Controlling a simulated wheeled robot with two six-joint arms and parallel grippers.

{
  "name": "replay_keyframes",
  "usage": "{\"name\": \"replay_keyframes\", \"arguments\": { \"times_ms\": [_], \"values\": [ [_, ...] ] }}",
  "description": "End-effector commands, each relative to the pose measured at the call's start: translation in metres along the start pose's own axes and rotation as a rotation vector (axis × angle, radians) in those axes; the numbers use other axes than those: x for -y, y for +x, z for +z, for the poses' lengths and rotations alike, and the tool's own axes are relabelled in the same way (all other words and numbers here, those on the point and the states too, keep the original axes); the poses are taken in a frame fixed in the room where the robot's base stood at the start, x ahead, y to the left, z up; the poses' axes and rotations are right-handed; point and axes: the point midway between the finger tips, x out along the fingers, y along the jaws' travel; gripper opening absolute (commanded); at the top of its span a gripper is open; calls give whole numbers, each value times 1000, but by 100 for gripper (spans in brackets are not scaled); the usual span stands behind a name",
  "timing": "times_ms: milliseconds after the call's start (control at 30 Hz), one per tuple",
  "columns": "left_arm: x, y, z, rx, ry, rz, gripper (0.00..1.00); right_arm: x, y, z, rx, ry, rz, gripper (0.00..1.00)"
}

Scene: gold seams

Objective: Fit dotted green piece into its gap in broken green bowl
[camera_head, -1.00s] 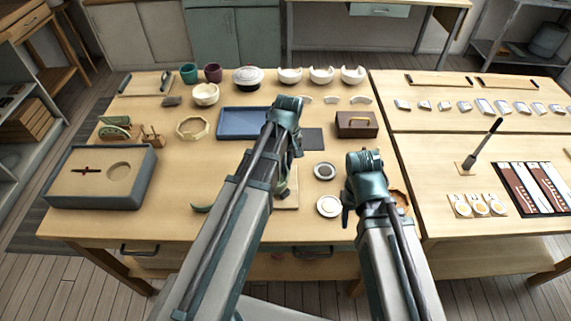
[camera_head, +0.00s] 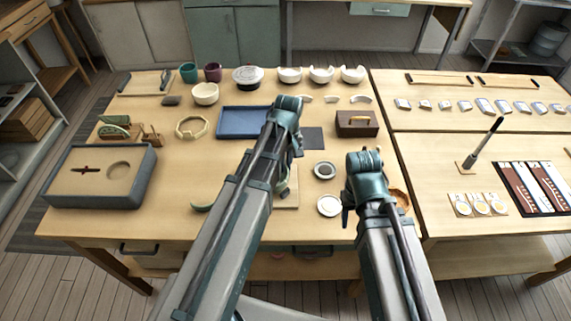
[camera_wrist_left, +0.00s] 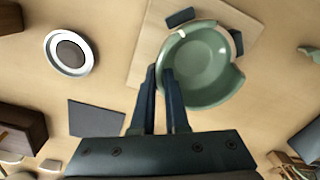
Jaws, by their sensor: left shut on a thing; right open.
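The broken green bowl (camera_wrist_left: 205,62) sits on a light wooden board (camera_wrist_left: 152,40) between small dark blocks. Its rim has a notch at the right in the left wrist view. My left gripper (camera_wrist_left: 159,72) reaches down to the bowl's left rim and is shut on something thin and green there. The fingers hide most of it, so I cannot see dots or tell how it seats. In the head view my left arm hides the bowl, and the board (camera_head: 287,201) shows only in part. My right gripper (camera_head: 346,216) is open, right of the board, partly hidden by its arm.
Another green shard (camera_head: 202,207) lies left of the board. A white ringed dish (camera_head: 329,206) and a dark-centred one (camera_head: 324,171) stand close to the right arm. A blue tray (camera_head: 240,122), a dark mat (camera_head: 313,140) and a wooden box (camera_head: 356,125) lie behind.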

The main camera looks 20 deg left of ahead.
Motion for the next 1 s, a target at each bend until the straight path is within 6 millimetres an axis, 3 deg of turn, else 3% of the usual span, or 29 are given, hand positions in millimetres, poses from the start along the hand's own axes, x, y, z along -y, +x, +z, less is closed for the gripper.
{"name": "replay_keyframes", "arguments": {
  "times_ms": [800, 833, 1000],
  "values": [
    [0, 2, 0, 0, 0, 0, 0, 0, 2, 0, 0, 0, 0, 50],
    [0, 2, 0, 0, 0, 0, 15, 0, 2, 0, 0, 0, 0, 50],
    [0, 2, 0, 0, 0, 0, 46, 0, 2, 0, 0, 0, 0, 50]
  ]
}}
